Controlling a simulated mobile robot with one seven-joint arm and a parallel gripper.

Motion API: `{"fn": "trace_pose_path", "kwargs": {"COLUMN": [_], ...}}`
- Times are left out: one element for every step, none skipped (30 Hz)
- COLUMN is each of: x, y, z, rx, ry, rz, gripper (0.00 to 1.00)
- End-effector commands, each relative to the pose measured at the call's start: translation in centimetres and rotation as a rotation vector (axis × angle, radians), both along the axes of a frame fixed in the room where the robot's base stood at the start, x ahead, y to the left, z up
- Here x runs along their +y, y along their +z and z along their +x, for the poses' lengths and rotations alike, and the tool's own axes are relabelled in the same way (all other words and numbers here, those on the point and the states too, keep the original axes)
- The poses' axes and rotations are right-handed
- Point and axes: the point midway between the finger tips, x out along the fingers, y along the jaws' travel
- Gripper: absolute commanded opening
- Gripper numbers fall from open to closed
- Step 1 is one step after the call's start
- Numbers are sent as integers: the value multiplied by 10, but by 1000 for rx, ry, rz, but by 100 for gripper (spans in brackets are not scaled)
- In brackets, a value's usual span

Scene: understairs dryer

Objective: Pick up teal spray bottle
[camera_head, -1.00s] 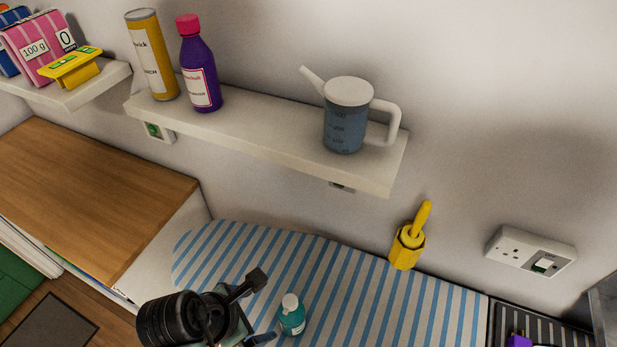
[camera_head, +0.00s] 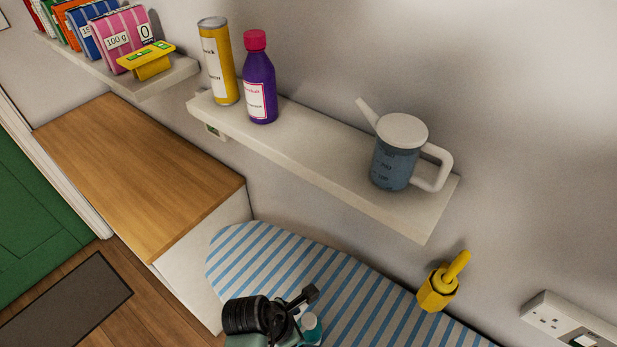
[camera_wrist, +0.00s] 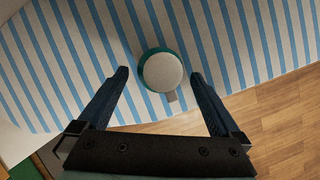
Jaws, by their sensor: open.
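The teal spray bottle (camera_head: 311,326) with a pale cap stands on the blue-and-white striped ironing board (camera_head: 262,258). In the head view its lower part is cut off by the picture edge and my arm. In the wrist view the bottle (camera_wrist: 163,71) is seen from above, its round pale top hiding most of the teal body. My gripper (camera_wrist: 160,75) is open, with one finger to each side of the bottle and a gap on both sides. In the head view my gripper (camera_head: 308,305) is beside the bottle, partly hidden.
A wall shelf (camera_head: 310,160) above the board holds a yellow can (camera_head: 219,62), a purple bottle (camera_head: 259,82) and a jug (camera_head: 398,152). A yellow holder (camera_head: 440,287) is on the wall by the board. A wooden-topped cabinet (camera_head: 150,180) stands left.

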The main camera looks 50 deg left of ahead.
Motion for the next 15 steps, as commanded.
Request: {"fn": "trace_pose_path", "kwargs": {"x": [0, -1, -1, -2, -2, -2, -2, -3, -3, -3, -3, -3, -3, -3, -3], "y": [-5, -9, -13, -18, -21, -25, -28, -30, -32, -33, -33, -34, -34, -34, -34], "z": [3, 4, 6, 7, 9, 10, 12, 12, 13, 14, 14, 14, 14, 14, 14], "rx": [1, 3, 1, 3, 1, 1, 1, 1, 1, 1, 1, 0, 0, 0, 0], "ry": [0, 0, -1, -1, 1, -1, 0, 0, 0, 0, 0, 0, 0, 0, 0], "rz": [-2, -3, -2, -2, -1, -2, -1, -1, 0, 0, 1, 1, 1, 1, 1], "gripper": [100, 100, 100, 100, 100, 100, 100, 100, 100, 100, 100, 100, 100, 100, 100]}}
